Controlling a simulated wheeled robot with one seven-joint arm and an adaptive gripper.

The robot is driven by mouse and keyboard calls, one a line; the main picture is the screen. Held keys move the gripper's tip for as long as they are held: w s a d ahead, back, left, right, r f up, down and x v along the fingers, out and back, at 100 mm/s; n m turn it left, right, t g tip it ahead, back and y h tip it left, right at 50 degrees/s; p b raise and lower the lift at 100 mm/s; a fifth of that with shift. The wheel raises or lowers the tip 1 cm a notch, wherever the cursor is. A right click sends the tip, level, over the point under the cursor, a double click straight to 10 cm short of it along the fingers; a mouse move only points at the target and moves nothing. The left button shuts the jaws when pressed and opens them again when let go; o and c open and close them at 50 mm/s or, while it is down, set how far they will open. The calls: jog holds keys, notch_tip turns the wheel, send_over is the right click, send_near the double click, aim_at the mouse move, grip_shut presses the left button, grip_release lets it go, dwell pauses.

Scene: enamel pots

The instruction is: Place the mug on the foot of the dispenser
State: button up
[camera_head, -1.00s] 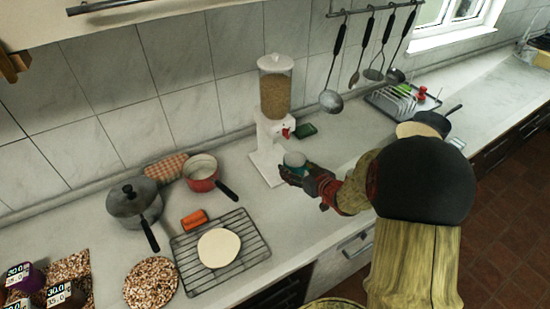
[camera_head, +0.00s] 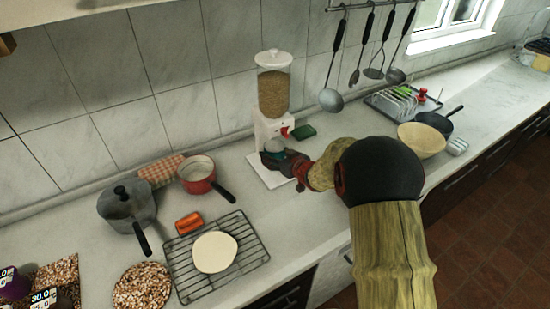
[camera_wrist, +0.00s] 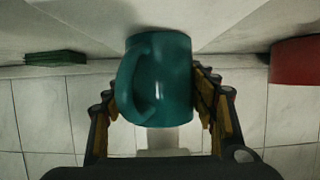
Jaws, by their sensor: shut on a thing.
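The teal mug (camera_wrist: 165,80) is held between the fingers of my gripper (camera_wrist: 158,88), which is shut on it. Its handle faces left in the wrist view. In the head view the mug (camera_head: 274,146) shows only in part, below the spout of the dispenser (camera_head: 273,92), a clear grain container on a white stand. The dispenser's white foot (camera_head: 264,180) sticks out on the counter, partly hidden by my gripper (camera_head: 278,158). The mug appears over the foot; whether it touches it I cannot tell.
A red pot (camera_head: 197,176) and a grey lidded pot (camera_head: 128,205) stand to the left. A wire rack (camera_head: 250,262) with a pale round item lies in front. A green item (camera_head: 303,132) lies right of the dispenser. A pale bowl (camera_head: 421,140) stands further right.

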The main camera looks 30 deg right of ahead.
jog(key=shift+r, duration=0.1)
jog(key=o, duration=1.3)
jog(key=shift+f, duration=0.2)
jog(key=shift+o, duration=0.5)
